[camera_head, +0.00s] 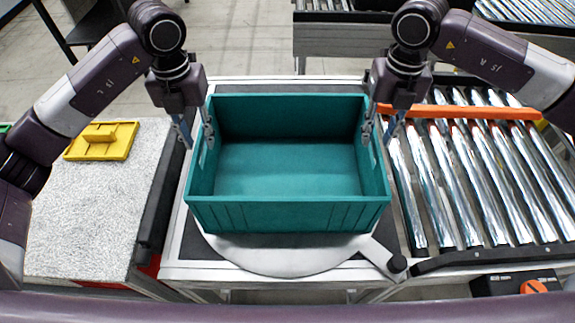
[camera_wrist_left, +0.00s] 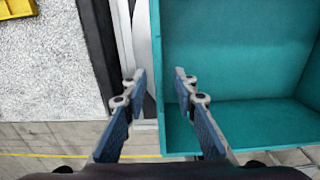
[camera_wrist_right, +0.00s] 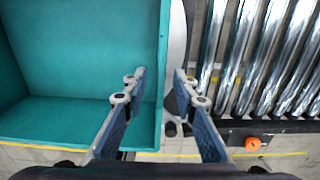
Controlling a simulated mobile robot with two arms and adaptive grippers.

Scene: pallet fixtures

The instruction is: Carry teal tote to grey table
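The teal tote (camera_head: 288,215) is empty and sits upright on a round grey turntable plate (camera_head: 285,258) in the middle of the head view. My left gripper (camera_head: 196,142) is open at the tote's left wall, one finger outside and one inside. In the left wrist view the tote wall (camera_wrist_left: 158,75) runs between the open fingers (camera_wrist_left: 158,80). My right gripper (camera_head: 379,137) is open at the tote's right wall, one finger on each side. In the right wrist view the wall (camera_wrist_right: 163,70) lies between the open fingers (camera_wrist_right: 160,80). Neither gripper visibly clamps the wall.
A speckled grey-topped table (camera_head: 95,215) with a yellow tray (camera_head: 102,142) stands at the left; its front is clear. A roller conveyor (camera_head: 480,180) with an orange bar (camera_head: 470,112) is at the right. A black-knobbed lever (camera_head: 396,264) juts out in front.

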